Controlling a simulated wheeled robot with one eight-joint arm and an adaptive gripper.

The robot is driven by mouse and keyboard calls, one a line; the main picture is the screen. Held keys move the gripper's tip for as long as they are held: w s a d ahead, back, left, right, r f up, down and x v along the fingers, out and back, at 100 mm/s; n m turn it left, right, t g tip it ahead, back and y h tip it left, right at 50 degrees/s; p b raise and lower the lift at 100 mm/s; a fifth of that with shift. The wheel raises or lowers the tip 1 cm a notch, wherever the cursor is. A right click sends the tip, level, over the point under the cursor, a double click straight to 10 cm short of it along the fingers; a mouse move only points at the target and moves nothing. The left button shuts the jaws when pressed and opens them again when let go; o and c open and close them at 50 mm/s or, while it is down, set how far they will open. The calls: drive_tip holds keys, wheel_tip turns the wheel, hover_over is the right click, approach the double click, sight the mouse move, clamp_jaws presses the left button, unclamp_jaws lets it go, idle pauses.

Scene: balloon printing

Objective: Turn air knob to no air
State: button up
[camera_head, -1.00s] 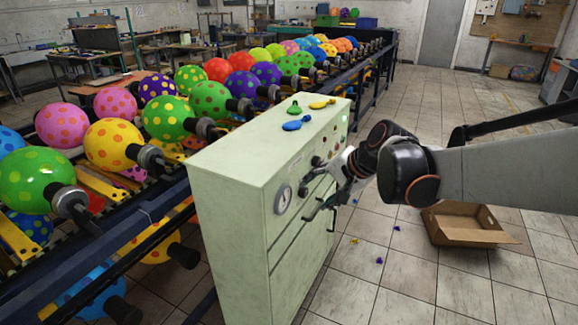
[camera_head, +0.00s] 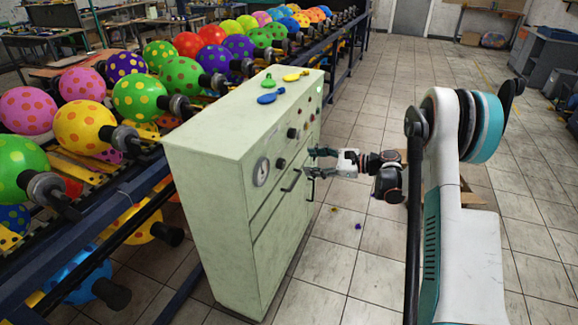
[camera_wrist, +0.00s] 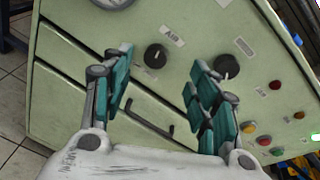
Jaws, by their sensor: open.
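The pale green cabinet (camera_head: 215,215) stands beside the balloon line, its front panel facing right. The black air knob (camera_wrist: 156,55), by a label reading AIR, sits on the panel; in the head view it shows right of the gauge (camera_head: 281,163). A second black knob (camera_wrist: 227,66) sits to its right in the wrist view. My gripper (camera_head: 311,162) is level in front of the panel, open and empty. In the wrist view its teal fingers (camera_wrist: 162,62) are spread, with the air knob seen between them. Contact with the knob is not visible.
A round gauge (camera_head: 260,171) and black bar handles (camera_head: 291,181) are on the cabinet front. Several coloured buttons (camera_wrist: 265,141) lie right of the knobs. Flat balloons (camera_head: 272,96) lie on top. Inflated balloons (camera_head: 140,97) fill racks behind. Floor to the right is mostly clear.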

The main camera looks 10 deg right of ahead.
sight(284, 164)
drive_tip(key=s+d+f+m+t+y, duration=0.1)
drive_tip(key=d+f+m+y, duration=0.1)
drive_tip(key=d+f, duration=0.25)
drive_tip(key=b+x, duration=0.1)
drive_tip(key=x, duration=0.3)
drive_tip(key=b+x, duration=0.1)
drive_tip(key=x, duration=0.4)
drive_tip(key=b+x, duration=0.1)
drive_tip(key=x, duration=0.4)
drive_tip(key=shift+s+a+b, duration=0.25)
drive_tip(key=shift+s+b, duration=0.05)
drive_tip(key=shift+b, duration=0.1)
drive_tip(key=c, duration=1.1)
